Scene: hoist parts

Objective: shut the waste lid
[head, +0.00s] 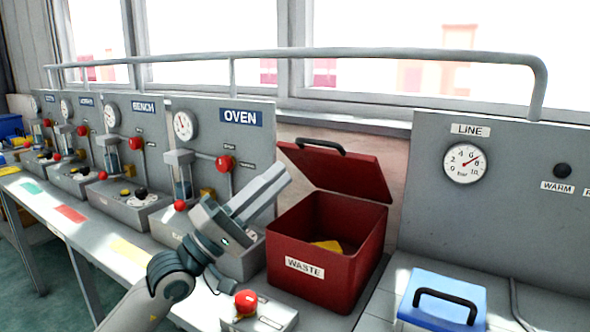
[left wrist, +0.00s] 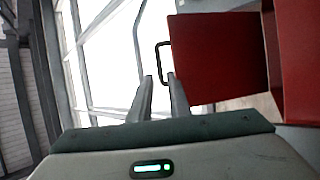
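The red waste box (head: 315,285), labelled WASTE, stands on the bench in the head view. Its red lid (head: 345,172) is open and tilted up at the back, with a black handle (head: 320,145) on its upper edge. My left gripper (head: 283,178) is in front and to the left of the lid, apart from it and empty. In the left wrist view my fingers (left wrist: 160,77) are apart with a gap between them. The handle (left wrist: 159,62) shows just beyond the fingertips, beside the red lid (left wrist: 215,60). My right gripper is in neither view.
A yellow item (head: 328,245) lies inside the box. The OVEN panel (head: 240,145) with gauge and levers is at left. A blue lidded box (head: 445,295) stands at right. A red button box (head: 247,302) is in front, and a grey rail (head: 400,54) runs above.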

